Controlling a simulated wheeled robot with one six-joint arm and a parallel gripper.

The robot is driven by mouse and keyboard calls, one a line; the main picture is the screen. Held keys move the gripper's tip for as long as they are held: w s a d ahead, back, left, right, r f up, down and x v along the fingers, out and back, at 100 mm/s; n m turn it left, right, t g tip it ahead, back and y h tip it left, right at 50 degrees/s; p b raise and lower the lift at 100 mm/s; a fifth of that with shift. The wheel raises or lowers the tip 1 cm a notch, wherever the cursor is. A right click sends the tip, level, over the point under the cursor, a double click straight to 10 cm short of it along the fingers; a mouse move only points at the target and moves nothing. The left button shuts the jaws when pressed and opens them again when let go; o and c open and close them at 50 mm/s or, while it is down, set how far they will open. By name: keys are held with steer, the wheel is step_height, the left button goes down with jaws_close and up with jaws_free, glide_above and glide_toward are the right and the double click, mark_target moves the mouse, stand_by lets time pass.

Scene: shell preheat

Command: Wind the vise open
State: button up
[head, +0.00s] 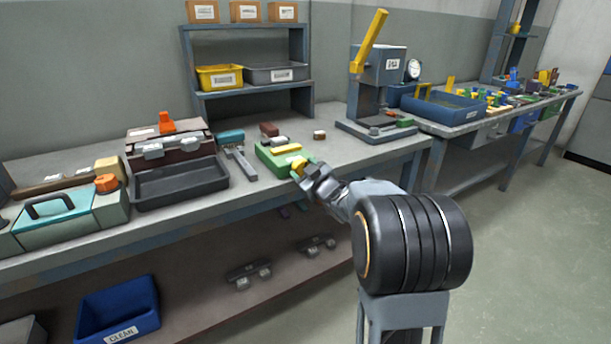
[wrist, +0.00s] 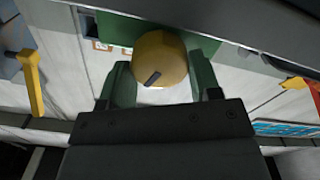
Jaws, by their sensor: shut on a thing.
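The vise (head: 272,155) is green with a yellow part on top and sits near the front edge of the workbench. Its yellow round knob (head: 299,166) faces the front. In the wrist view the knob (wrist: 160,58) shows large, with a dark slanted mark on its face, before the green vise body (wrist: 115,28). My gripper (head: 306,176) reaches in from the front right. Its two green fingers (wrist: 160,80) stand on either side of the knob and are shut on it. How far apart the vise jaws are I cannot tell.
A black tray (head: 180,187) and a teal toolbox (head: 60,222) stand to the left on the workbench. A press with a yellow lever (head: 369,40) stands to the right. A shelf (head: 250,90) with bins is behind. Blue bin (head: 118,308) lies below the bench.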

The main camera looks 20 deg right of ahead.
stand_by(0.4)
steer(key=o, duration=0.9)
steer(key=shift+s+d+p, duration=0.25)
steer(key=shift+s+p, duration=0.15)
steer(key=shift+s, duration=1.9)
steer(key=shift+s+d+p, duration=0.25)
steer(key=shift+s+p, duration=0.1)
steer(key=shift+s, duration=1.95)
steer(key=shift+s+d+p, duration=0.25)
steer(key=shift+s+p, duration=0.15)
steer(key=shift+s, duration=1.9)
